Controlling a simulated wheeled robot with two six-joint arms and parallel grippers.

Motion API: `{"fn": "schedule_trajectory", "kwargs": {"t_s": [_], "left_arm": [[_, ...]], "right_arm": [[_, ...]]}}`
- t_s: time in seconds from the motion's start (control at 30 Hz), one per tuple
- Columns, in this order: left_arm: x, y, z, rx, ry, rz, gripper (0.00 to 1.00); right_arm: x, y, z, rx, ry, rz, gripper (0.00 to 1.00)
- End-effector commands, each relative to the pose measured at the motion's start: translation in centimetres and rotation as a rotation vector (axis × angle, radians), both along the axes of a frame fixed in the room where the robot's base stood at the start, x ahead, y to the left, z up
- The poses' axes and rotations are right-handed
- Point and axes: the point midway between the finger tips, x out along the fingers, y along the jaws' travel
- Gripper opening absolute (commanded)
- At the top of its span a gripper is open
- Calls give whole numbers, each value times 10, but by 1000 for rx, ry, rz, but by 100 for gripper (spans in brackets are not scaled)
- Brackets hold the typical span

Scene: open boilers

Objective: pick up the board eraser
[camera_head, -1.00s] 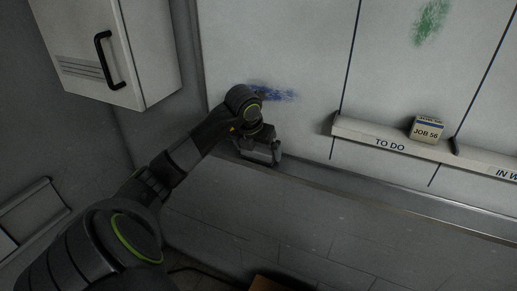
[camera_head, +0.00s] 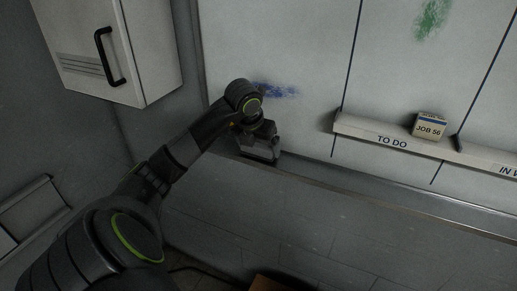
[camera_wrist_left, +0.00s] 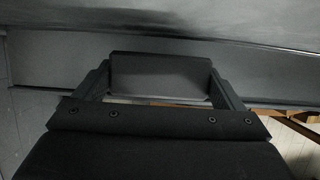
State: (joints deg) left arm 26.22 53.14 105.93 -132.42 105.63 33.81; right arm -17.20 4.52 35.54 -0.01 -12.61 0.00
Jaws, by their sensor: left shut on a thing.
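The board eraser (camera_wrist_left: 160,76) is a dark grey block in the left wrist view, between the two fingers of my left gripper (camera_wrist_left: 160,82). The fingers touch its left and right ends, so the gripper is shut on it. In the head view my left gripper (camera_head: 260,150) is near the foot of the whiteboard (camera_head: 285,60), just above the back edge of the grey bench. There the eraser is too dark and small to tell from the gripper. My right gripper is not in view.
A grey bench top (camera_head: 290,215) lies below, mostly clear. A white ledge marked TO DO (camera_head: 385,140) holds a box marked JOB 56 (camera_head: 429,126) to the right. A wall cabinet (camera_head: 130,50) hangs at upper left. A brown object (camera_head: 268,284) shows at the bottom edge.

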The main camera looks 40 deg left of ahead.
Motion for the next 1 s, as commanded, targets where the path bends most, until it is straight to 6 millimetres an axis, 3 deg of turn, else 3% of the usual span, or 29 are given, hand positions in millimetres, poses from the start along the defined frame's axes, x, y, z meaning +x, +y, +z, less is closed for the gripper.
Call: {"fn": "schedule_trajectory", "kwargs": {"t_s": [0.4, 0.8, 1.0], "left_arm": [[0, 0, 62, 1, -6, 1, 68], [-80, -23, 59, 10, 0, 2, 68], [-110, -33, 59, 9, 2, 3, 68]], "right_arm": [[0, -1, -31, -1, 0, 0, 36], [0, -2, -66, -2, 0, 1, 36], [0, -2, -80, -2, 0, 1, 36]]}}
